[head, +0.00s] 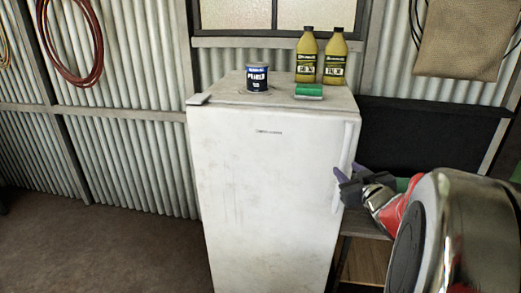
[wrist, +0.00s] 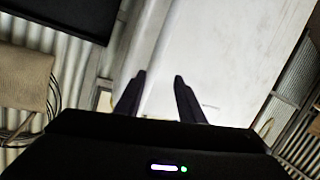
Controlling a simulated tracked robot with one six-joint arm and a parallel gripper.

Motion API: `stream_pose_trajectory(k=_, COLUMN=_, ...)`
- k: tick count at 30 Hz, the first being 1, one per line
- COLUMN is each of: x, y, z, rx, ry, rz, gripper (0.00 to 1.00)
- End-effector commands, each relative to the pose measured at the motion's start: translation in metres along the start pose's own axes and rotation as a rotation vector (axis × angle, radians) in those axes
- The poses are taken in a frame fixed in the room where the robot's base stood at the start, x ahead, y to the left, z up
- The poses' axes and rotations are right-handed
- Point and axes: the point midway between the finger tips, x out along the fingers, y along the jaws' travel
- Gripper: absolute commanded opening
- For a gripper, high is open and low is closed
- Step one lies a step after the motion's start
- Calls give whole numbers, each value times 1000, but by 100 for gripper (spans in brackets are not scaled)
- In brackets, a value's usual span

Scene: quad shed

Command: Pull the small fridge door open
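The small white fridge (head: 262,205) stands upright against the wall in the head view, its door shut and facing me. A long pale handle (head: 349,145) runs down the door's right edge. My gripper (head: 349,172) is at the handle's middle, and its dark fingers cover part of it. In the wrist view my gripper (wrist: 160,78) shows two fingers spread apart, with the pale fridge front (wrist: 215,50) beyond and between them. The fingers seem to lie either side of the handle in the head view. I cannot tell whether they touch it.
On the fridge top stand a dark paint can (head: 257,78), two yellow bottles (head: 307,55) (head: 335,57) and a green-topped item (head: 309,91). A shelf or bench (head: 365,224) stands close on the right. The brown floor (head: 100,235) at left is clear.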

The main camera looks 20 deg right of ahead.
Motion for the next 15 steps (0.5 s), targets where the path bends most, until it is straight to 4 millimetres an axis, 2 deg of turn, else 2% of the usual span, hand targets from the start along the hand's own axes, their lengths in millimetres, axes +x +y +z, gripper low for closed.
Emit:
stream_pose_trajectory(k=1, x=0, y=10, z=9, rx=12, ry=18, rz=-16, gripper=36)
stream_pose_trajectory(k=6, x=-8, y=28, z=30, rx=60, ry=101, rz=-108, gripper=36)
stream_pose_trajectory(k=15, x=-42, y=44, z=59, rx=176, ry=224, rz=-264, gripper=36)
